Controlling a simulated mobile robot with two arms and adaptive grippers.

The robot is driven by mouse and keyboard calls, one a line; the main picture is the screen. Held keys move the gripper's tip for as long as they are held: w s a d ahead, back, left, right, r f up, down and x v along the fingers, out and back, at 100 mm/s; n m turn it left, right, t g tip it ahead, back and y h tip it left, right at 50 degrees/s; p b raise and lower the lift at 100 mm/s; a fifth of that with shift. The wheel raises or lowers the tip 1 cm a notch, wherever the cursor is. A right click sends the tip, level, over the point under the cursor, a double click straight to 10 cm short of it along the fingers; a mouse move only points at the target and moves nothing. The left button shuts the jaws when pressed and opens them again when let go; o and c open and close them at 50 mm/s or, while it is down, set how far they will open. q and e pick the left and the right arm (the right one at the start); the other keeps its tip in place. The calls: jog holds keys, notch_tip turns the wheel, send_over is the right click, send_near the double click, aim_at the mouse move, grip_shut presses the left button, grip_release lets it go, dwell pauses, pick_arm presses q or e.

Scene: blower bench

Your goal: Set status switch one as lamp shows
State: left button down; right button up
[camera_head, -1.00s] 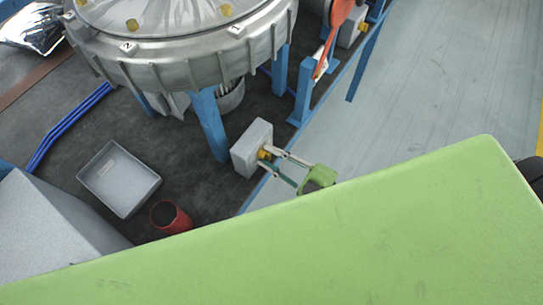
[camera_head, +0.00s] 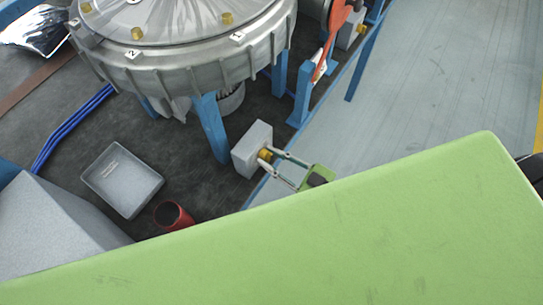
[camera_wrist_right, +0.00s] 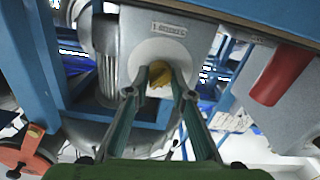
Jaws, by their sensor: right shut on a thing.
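A grey switch box (camera_head: 252,149) with a yellow knob (camera_head: 265,155) stands at the bench edge near a blue leg in the head view. My right gripper (camera_head: 270,160) reaches it from the lower right, its two fingers shut on the knob. In the right wrist view, the box (camera_wrist_right: 155,45) carries a label with a number 1, and the yellow knob (camera_wrist_right: 160,84) sits between the fingertips (camera_wrist_right: 160,90). The fingers partly hide the knob, so its setting is hard to read. I cannot pick out a lit lamp. My left gripper is out of view.
A large ribbed metal housing (camera_head: 190,62) on blue legs stands behind the box. A grey tray (camera_head: 122,180) and a red cup (camera_head: 173,216) are left of it. Another grey box with an orange lever (camera_head: 328,45) in front is at the back right.

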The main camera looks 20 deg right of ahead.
jog(key=shift+m, duration=0.6)
jog(key=o, duration=1.1)
jog(key=v, duration=1.2)
